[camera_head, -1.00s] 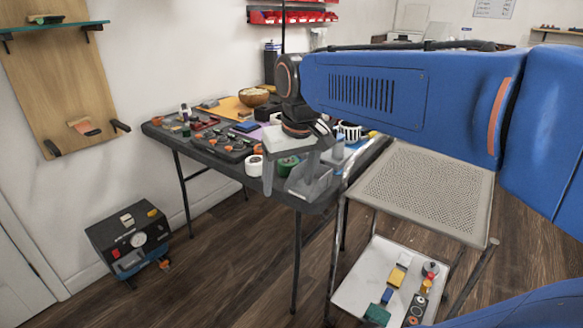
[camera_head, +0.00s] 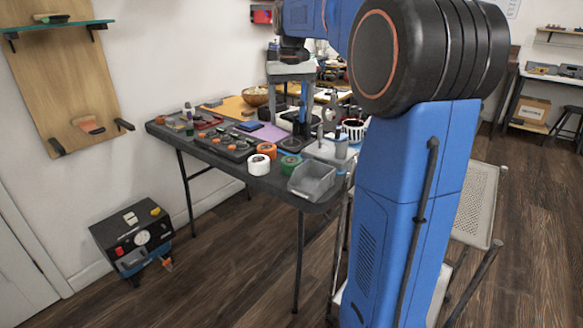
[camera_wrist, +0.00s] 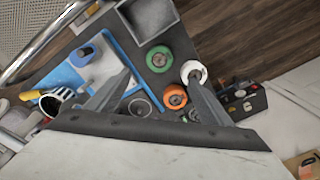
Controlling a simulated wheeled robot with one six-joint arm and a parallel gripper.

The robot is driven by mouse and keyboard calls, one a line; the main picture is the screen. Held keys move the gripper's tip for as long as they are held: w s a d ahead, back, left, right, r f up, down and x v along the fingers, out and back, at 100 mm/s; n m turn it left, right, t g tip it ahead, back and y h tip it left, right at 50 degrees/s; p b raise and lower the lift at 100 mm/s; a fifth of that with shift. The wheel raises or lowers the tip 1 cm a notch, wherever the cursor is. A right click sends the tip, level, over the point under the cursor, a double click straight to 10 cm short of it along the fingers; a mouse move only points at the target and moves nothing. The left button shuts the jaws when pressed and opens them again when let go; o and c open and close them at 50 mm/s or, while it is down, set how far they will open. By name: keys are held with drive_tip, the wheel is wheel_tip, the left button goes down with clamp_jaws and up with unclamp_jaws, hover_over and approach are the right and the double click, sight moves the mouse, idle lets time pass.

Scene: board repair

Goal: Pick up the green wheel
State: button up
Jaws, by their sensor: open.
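The green wheel (camera_head: 290,164) is a thick green ring near the front edge of the dark table, between a white roll and a grey bin. In the wrist view the green wheel (camera_wrist: 158,59) lies between the lines of my two fingertips and a little past them. My gripper (camera_head: 290,116) is above the table, behind the wheel in the head view, with its fingers pointing down. In the wrist view my gripper (camera_wrist: 160,74) is open, with nothing between its fingers.
A white roll (camera_head: 258,166) and an orange roll (camera_head: 267,150) stand close to the wheel. A grey bin (camera_head: 313,183) is right of it. A tray of parts (camera_head: 225,145) lies to the left. A perforated cart top (camera_head: 476,205) is beyond the table's right side.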

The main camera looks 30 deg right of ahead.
sight(292, 160)
wheel_tip(292, 160, down, 17)
drive_tip(key=shift+s+r, duration=0.15)
drive_tip(key=shift+r, duration=0.05)
drive_tip(key=c, duration=1.2)
